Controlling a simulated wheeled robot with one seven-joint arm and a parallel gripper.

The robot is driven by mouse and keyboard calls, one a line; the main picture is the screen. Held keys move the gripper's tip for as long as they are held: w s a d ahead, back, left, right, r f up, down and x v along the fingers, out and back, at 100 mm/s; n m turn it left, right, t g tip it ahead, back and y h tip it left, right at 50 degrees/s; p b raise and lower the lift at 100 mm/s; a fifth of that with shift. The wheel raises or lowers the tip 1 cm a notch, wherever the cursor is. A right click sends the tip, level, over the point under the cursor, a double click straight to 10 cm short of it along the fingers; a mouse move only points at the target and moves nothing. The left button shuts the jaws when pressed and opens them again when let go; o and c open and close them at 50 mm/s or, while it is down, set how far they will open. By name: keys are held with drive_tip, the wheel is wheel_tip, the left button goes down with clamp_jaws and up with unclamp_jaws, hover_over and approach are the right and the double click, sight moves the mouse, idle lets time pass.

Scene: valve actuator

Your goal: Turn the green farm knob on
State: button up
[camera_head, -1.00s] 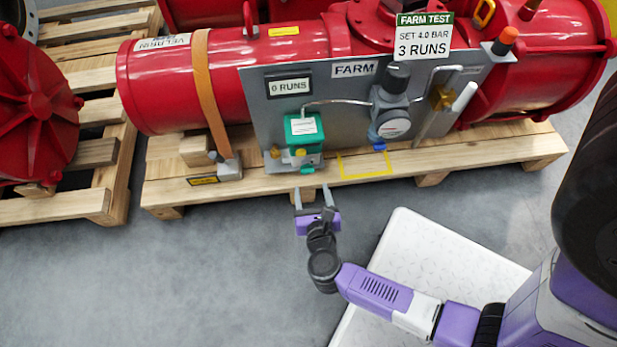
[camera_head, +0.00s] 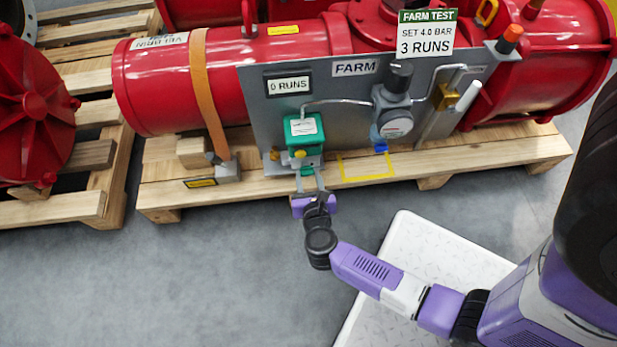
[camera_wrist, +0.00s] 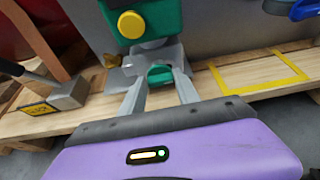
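The green knob (camera_head: 307,172) sits low on the grey FARM panel (camera_head: 350,95), under a green box with a yellow button (camera_head: 303,135). In the wrist view the green knob (camera_wrist: 160,74) shows between the tips of my gripper's two fingers. My gripper (camera_head: 309,178) reaches up to it from below and in front. Its fingers are apart, one on each side of the knob in the picture (camera_wrist: 160,84). I cannot tell whether either finger touches the knob.
A wooden pallet (camera_head: 470,160) carries the red cylinder (camera_head: 165,88) and the panel. A blue knob (camera_head: 381,147) and a yellow outlined square (camera_head: 366,177) are to the right. A sign (camera_head: 427,35) reads SET 4.0 BAR, 3 RUNS; the counter (camera_head: 288,84) reads 0 RUNS.

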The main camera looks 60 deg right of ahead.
clamp_jaws()
drive_tip(key=shift+w+a+r+n+g+h+p, duration=0.1)
drive_tip(key=shift+w+n+g+h+p, duration=0.1)
drive_tip(key=shift+n+g+h+p, duration=0.55)
drive_tip(key=n, duration=0.2)
drive_tip(key=shift+w+a+f+n+g+h+p, duration=0.2)
drive_tip(key=shift+f+n+g+h+p, duration=0.05)
drive_tip(key=shift+n+g+p, duration=0.1)
drive_tip(key=n+h+b, duration=0.1)
drive_tip(key=n, duration=0.1)
drive_tip(key=f+n+g+h+b, duration=0.1)
drive_tip(key=n+b, duration=0.1)
drive_tip(key=shift+w+a+n, duration=0.2)
drive_tip(key=shift+n, duration=0.1)
drive_tip(key=n+h+b, duration=0.2)
drive_tip(key=n, duration=0.2)
drive_tip(key=shift+f, duration=0.15)
